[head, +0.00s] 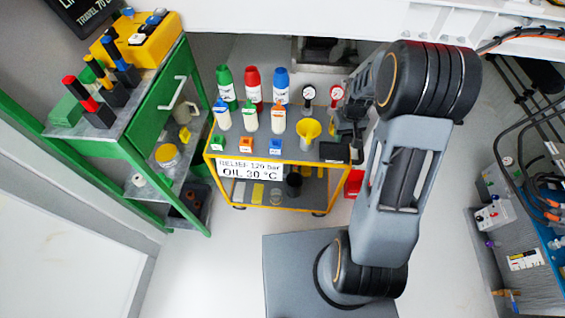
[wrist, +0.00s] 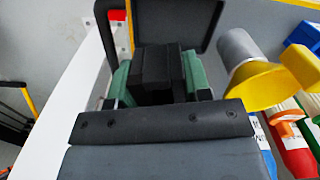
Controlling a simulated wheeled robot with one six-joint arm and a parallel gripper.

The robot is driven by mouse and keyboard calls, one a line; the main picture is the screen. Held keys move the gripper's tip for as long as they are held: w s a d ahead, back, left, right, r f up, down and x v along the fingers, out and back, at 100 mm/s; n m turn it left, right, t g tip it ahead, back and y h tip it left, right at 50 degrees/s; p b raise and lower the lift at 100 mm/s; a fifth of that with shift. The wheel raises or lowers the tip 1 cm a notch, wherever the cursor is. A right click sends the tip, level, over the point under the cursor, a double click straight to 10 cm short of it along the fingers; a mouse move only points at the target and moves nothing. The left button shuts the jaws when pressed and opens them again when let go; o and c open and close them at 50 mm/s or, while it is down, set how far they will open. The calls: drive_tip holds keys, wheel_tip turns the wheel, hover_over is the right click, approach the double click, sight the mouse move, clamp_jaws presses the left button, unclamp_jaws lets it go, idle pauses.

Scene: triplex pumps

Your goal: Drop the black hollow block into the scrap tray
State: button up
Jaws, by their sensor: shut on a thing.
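My gripper (wrist: 158,78) has green finger pads. It is shut on the black hollow block (wrist: 160,66), which sits between the pads in the wrist view. The block's hollow cannot be made out from this angle. The black scrap tray (wrist: 104,24) lies beyond and below the block in the wrist view, partly hidden by it. In the head view the tray (head: 334,153) is at the right front corner of the yellow cart, and my gripper (head: 347,128) is just above it. The block cannot be told apart from the dark gripper there.
A yellow funnel (head: 308,130) stands left of the tray; it also shows close on the right in the wrist view (wrist: 255,84). Several bottles and two gauges stand farther back on the cart (head: 262,155). A green bench (head: 150,110) is at left.

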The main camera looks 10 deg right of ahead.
drive_tip(key=shift+f+b, duration=0.75)
drive_tip(key=shift+f, duration=0.6)
drive_tip(key=o, duration=1.1)
drive_tip(key=shift+r, duration=0.1)
wheel_tip(320, 180, up, 14)
drive_tip(key=p, duration=0.2)
drive_tip(key=shift+p, duration=0.4)
